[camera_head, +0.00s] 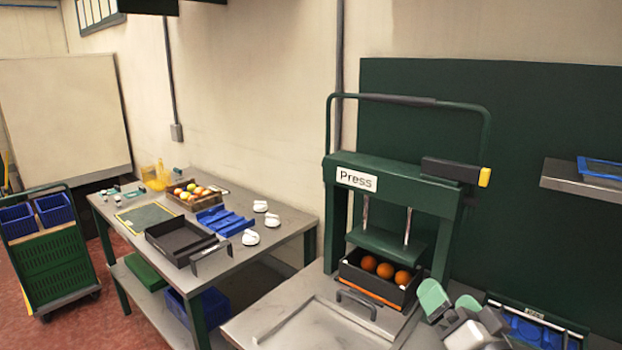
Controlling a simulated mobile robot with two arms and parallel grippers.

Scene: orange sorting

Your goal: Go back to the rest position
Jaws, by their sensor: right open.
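My right gripper (451,303) is at the bottom right of the head view, with its green-tipped fingers apart and nothing visible between them. It is just right of the black tray (350,272) that sits in the green press (452,205). Three oranges (385,270) lie in that tray under the raised press plate. Whether the gripper touches the tray or table is hard to tell. My left gripper is not in view.
A blue tray (532,330) lies right of my gripper. The left table (285,230) holds an empty black tray (180,240), a fruit crate (178,198), blue parts and white cups. A green cart (50,262) stands far left. A wall shelf (580,182) is at right.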

